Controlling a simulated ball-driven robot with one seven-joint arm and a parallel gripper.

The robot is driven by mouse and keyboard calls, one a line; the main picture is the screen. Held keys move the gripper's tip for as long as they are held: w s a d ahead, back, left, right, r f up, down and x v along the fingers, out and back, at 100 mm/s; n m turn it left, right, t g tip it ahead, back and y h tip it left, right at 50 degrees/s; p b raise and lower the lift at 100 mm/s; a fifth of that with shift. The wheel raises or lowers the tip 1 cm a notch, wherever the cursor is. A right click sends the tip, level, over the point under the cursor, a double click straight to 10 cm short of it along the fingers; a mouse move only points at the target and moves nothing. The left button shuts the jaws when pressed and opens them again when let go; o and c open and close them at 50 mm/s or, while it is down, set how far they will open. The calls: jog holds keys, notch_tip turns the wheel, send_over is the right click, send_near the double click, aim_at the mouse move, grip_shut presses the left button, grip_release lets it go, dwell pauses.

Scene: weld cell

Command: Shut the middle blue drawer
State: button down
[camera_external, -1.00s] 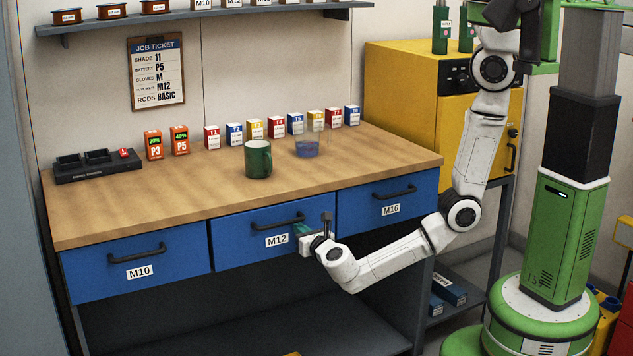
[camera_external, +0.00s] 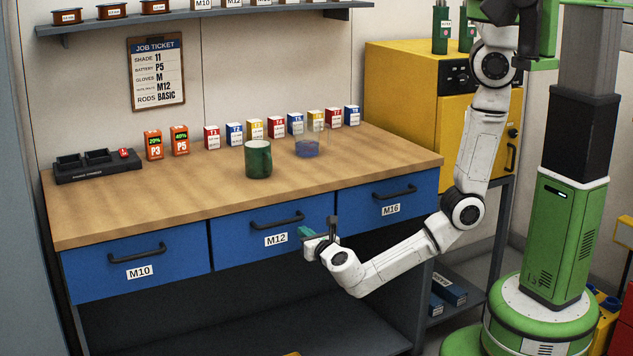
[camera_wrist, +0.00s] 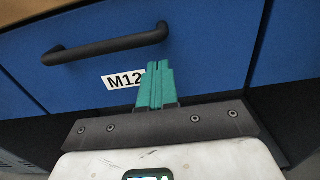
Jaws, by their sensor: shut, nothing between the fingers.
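The middle blue drawer (camera_external: 235,242), labelled M12, is in the bench between the M10 and M16 drawers. Its front looks about flush with its neighbours; a small gap cannot be ruled out. Its black handle (camera_external: 277,220) also shows in the wrist view (camera_wrist: 105,48). My gripper (camera_external: 305,232) is in front of the drawer's right half, below and right of the handle. In the wrist view its teal fingers (camera_wrist: 157,80) are shut together and empty, pointing at the front and covering part of the M12 label (camera_wrist: 118,80). They look slightly apart from the front.
The left blue drawer (camera_external: 180,255) and the right blue drawer (camera_external: 365,200) look shut. On the wooden benchtop (camera_external: 360,158) stand a green mug (camera_external: 258,160), a clear blue-tinted container (camera_external: 307,148) and several small boxes. The space below the drawers is open.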

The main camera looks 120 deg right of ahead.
jog(key=a+b, duration=0.1)
jog(key=a, duration=1)
jog(key=shift+b, duration=0.3)
jog(key=s+a+f+m+g+y, duration=0.2)
jog(key=s+a+f+m+y, duration=0.15)
jog(key=s+m+y, duration=0.75)
jog(key=s+a+r+m+t+y, duration=0.2)
jog(key=a+m+y, duration=0.4)
jog(key=a, duration=0.3)
jog(key=shift+a+r+m+t+y, duration=0.45)
jog(key=shift+r+m, duration=0.25)
jog(key=shift+r, duration=0.2)
